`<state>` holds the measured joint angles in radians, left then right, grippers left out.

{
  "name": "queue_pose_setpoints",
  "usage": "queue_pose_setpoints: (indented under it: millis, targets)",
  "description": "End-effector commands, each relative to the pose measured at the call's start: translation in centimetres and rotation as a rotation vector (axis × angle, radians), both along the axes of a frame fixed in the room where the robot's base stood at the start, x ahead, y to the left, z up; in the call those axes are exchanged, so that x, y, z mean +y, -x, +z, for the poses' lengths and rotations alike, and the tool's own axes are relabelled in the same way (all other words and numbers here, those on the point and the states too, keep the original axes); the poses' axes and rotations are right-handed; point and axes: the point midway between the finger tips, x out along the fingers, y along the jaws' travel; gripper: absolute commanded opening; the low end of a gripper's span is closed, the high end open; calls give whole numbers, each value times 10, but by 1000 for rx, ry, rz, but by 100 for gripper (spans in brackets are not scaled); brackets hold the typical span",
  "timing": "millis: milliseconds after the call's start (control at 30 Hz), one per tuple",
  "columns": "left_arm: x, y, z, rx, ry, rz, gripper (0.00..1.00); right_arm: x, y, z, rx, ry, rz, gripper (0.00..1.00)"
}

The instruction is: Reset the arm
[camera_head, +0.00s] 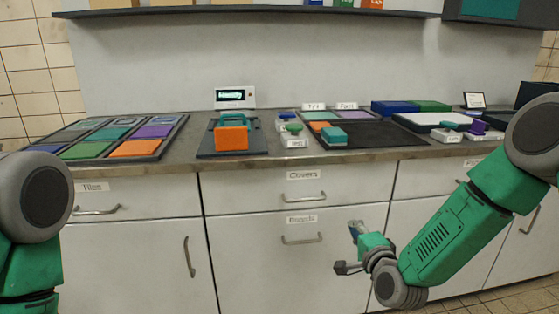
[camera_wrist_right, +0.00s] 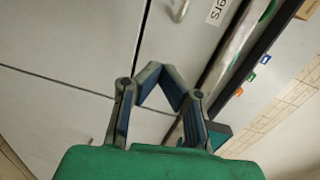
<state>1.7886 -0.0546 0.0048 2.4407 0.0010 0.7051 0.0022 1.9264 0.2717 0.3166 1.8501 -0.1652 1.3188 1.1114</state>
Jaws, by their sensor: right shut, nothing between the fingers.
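My right arm comes in from the right, green and grey, reaching down in front of the lower cabinets. My right gripper (camera_head: 347,248) hangs in front of the lower drawer front, below the counter edge, with nothing in it. In the right wrist view its two jointed fingers (camera_wrist_right: 162,72) bend inward and meet at the tips, with an empty gap between the links. Only a green and grey part of my left arm shows at the left edge of the head view; its gripper is out of view.
The grey counter (camera_head: 210,170) holds tile trays (camera_head: 183,122), an orange block (camera_head: 231,138) on a dark plate, a small display (camera_head: 235,97) and a dark tray (camera_head: 385,138). White cabinets with handles (camera_head: 302,239) stand below. A shelf (camera_head: 250,10) runs above.

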Motion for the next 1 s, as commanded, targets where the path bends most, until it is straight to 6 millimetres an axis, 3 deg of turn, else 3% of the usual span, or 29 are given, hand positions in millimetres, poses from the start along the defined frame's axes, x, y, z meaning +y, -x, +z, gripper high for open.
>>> queue_pose_setpoints:
  millis: [167,300,433,500,600,700,800,1000]
  targets:
    - [0,0,26,-1,0,0,100,26,85,-71,309,333,185,0]
    - [0,-1,44,-1,0,0,100,26,182,-121,567,631,407,0]
    - [0,-1,60,-1,0,0,100,11,277,-143,776,869,650,0]
    - [0,-1,67,-1,0,0,100,0,324,-146,869,970,779,0]
    - [0,-1,74,-1,0,0,100,-15,377,-143,969,1075,940,0]
    - [0,-1,79,-1,0,0,100,-27,413,-137,1032,1136,1056,0]
    - [0,-1,80,-1,0,0,100,-33,431,-133,1064,1167,1121,0]
    - [0,-1,80,0,0,0,100,-35,436,-133,1073,1175,1141,0]
